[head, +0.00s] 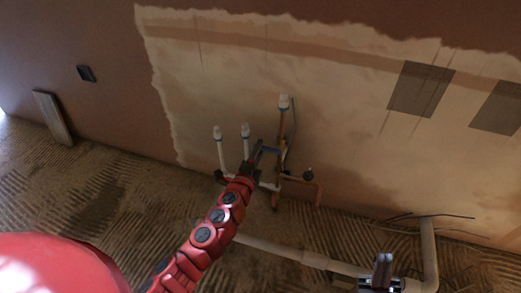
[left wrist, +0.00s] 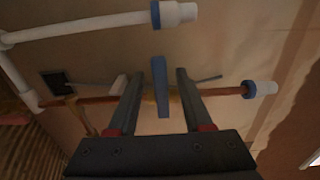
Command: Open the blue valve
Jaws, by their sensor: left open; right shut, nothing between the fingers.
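The blue valve handle (head: 270,150) is a thin blue lever by the copper pipe (head: 282,125) at the wall in the head view. In the left wrist view the blue handle (left wrist: 160,86) stands between the spread fingers of my left gripper (left wrist: 159,80), apart from both. The copper pipe (left wrist: 222,92) runs behind the fingers. My left gripper (head: 256,153) is open at the pipework in the head view and partly covers the valve. My right gripper (head: 382,268) is shut and empty at the lower right, far from the valve.
Two white capped pipes (head: 246,143) stand left of the copper pipe. A copper branch with a dark round fitting (head: 308,173) lies to its right. A thick pale pipe (head: 300,256) runs along the ridged floor. A board (head: 52,117) leans on the left wall.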

